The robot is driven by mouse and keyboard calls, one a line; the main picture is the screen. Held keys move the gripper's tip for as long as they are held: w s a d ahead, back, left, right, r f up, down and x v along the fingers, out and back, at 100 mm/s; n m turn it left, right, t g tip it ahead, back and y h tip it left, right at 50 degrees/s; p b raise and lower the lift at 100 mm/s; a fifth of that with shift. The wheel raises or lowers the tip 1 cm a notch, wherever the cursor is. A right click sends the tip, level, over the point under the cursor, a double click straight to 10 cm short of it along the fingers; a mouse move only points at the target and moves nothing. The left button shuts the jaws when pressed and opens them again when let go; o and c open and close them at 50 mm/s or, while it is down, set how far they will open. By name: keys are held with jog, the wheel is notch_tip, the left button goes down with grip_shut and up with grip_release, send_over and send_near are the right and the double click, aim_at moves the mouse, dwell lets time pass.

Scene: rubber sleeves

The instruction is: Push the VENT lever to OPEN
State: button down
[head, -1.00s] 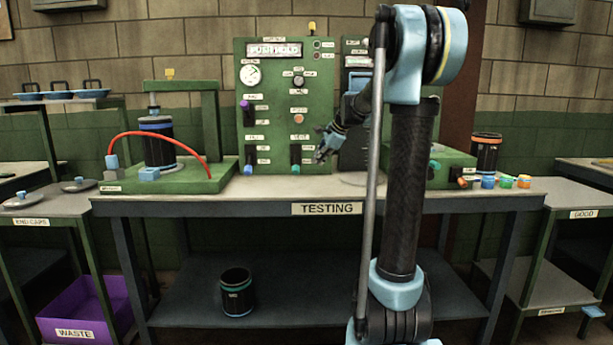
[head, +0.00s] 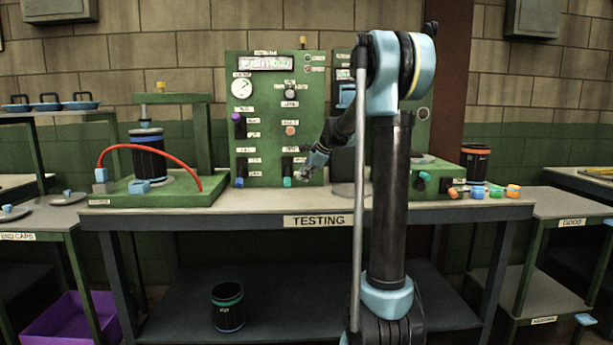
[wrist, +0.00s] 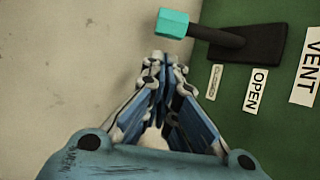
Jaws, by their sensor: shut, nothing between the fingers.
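The VENT lever is a black arm with a teal tip (wrist: 172,23), coming out of a black slot plate (wrist: 262,43) on the green panel. In the wrist view it leans past the small CLOSED label (wrist: 213,82), away from the OPEN label (wrist: 255,90) and the VENT label (wrist: 312,65). In the head view its teal tip (head: 287,182) hangs low on the panel. My gripper (wrist: 160,68) is shut and empty. Its fingertips are just beside the teal tip, with a small gap in the picture. In the head view my gripper (head: 304,177) is right of the lever.
A purple-tipped lever (head: 237,118) and a blue-tipped lever (head: 239,182) sit on the same panel (head: 266,148). A green fixture with a red hose (head: 140,147) stands at left on the TESTING table (head: 150,220). A green box with coloured knobs (head: 432,180) is at right.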

aim_at(287, 176)
jog(key=shift+x, duration=2.9)
